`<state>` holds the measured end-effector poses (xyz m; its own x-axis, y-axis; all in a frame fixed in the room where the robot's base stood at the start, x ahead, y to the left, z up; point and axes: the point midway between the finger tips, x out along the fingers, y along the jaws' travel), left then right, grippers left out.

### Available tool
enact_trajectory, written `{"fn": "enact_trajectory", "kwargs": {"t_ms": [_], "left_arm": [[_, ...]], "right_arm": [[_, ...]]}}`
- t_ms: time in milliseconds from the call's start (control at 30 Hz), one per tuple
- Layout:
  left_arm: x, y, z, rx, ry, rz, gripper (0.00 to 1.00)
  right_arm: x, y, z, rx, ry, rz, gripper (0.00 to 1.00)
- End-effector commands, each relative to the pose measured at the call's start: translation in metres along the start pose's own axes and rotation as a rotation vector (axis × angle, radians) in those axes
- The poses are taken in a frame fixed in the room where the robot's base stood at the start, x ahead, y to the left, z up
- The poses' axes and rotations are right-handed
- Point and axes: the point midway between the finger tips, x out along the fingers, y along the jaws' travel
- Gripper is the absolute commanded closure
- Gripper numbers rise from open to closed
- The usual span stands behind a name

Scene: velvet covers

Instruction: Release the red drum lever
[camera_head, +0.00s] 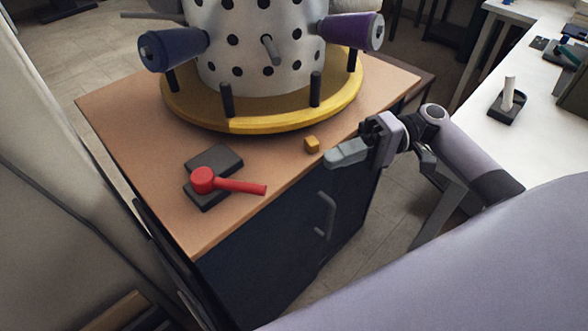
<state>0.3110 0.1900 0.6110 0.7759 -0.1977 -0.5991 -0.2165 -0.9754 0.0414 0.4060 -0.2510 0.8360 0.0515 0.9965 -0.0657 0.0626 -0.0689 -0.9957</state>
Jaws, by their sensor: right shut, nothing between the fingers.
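The red drum lever (235,185) has a round red head on a dark base and a handle that points right along the tabletop. My right gripper (346,153) is to the right of the lever, near the cabinet's front edge. Its fingers are shut and empty, apart from the lever handle. The perforated white drum (262,60) stands on a yellow round base (242,125) behind the lever. My left gripper does not show.
A small yellow-orange cube (311,144) lies between the lever and my right gripper. A blue cone (173,49) and a purple cone (353,31) stick out from the drum. Dark pegs stand on the yellow base. A white table (540,90) is at the right.

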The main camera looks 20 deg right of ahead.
Motion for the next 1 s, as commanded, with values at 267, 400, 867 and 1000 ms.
{"fn": "enact_trajectory", "kwargs": {"t_ms": [267, 400, 867, 1000], "left_arm": [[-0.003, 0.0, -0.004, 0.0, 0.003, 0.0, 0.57], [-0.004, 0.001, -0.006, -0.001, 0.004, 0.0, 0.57], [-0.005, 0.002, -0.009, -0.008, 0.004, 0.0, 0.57], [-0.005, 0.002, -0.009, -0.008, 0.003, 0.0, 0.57]], "right_arm": [[0.038, -0.002, 0.0, -0.001, -0.003, -0.002, 1.0], [0.065, -0.002, 0.0, -0.002, -0.002, -0.003, 1.0], [0.1, 0.0, 0.0, -0.001, 0.0, 0.0, 1.0], [0.099, 0.0, 0.0, 0.0, 0.0, 0.0, 1.0]]}}
